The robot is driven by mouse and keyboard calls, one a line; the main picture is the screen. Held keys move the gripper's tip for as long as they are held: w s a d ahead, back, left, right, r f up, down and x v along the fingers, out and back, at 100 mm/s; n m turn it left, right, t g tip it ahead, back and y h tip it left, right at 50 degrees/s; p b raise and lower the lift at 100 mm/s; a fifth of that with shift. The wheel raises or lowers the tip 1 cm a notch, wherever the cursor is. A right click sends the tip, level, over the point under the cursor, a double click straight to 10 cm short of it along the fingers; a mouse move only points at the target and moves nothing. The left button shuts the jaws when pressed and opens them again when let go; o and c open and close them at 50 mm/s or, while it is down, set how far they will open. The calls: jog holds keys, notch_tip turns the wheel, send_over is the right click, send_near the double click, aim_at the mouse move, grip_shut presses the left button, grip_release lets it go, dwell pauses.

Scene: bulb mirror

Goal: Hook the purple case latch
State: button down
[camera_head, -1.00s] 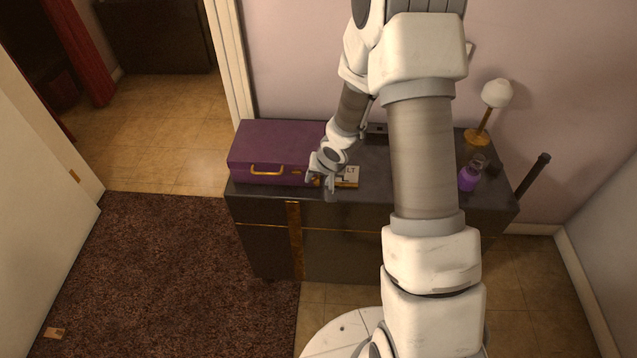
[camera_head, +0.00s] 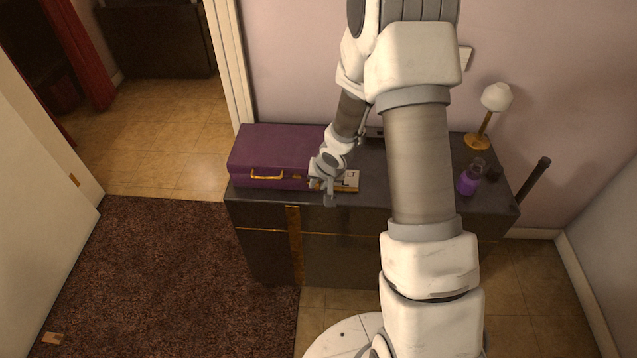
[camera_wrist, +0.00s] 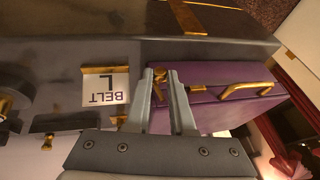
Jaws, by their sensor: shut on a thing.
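The purple case (camera_head: 272,150) lies closed on the left of the dark chest, its gold handle (camera_head: 267,177) facing front. It also shows in the wrist view (camera_wrist: 213,117). My gripper (camera_head: 328,192) is at the case's front right corner. In the wrist view my gripper's fingers (camera_wrist: 161,74) are closed on a small gold latch piece (camera_wrist: 159,77) at their tips. A gold fitting (camera_wrist: 194,90) sits on the case front beside the right finger. The fingers hide part of the latch, and I cannot tell whether it is hooked.
A card (camera_wrist: 105,87) reading "BELT L" with a gold edge lies beside my gripper on the dark chest top (camera_head: 375,205). A lamp (camera_head: 487,115) and a purple bottle (camera_head: 468,181) stand at the right. My arm hides the chest's middle.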

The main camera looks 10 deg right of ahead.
jog(key=shift+a+b, duration=0.1)
jog(key=shift+b, duration=0.25)
jog(key=h+b, duration=0.1)
jog(key=b, duration=0.1)
jog(key=a+h+b, duration=0.1)
jog(key=b, duration=0.2)
jog(key=shift+w+n+g+h, duration=0.2)
jog(key=shift+n+g+h, duration=0.1)
jog(key=shift+g, duration=0.1)
jog(key=h+b, duration=0.1)
jog(key=b, duration=0.1)
jog(key=a+g+h+b, duration=0.1)
jog(key=h+b, duration=0.1)
jog(key=shift+w+a+r+n+h, duration=0.2)
jog(key=shift+r+n+h, duration=0.1)
jog(key=shift+r+n, duration=0.1)
jog(key=h, duration=0.1)
jog(key=a+h, duration=0.1)
jog(key=h, duration=0.1)
jog(key=shift+w+r+n+g+b, duration=0.15)
jog(key=shift+n+g+b, duration=0.15)
jog(key=shift+g+b, duration=0.1)
jog(key=shift+w+a+f+n+g+h, duration=0.15)
jog(key=shift+a+n+h, duration=0.2)
jog(key=shift+h, duration=0.75)
jog(key=shift+w+a+f+n+g+h, duration=0.15)
jog(key=shift+a+h, duration=0.25)
jog(key=shift+h, duration=0.7)
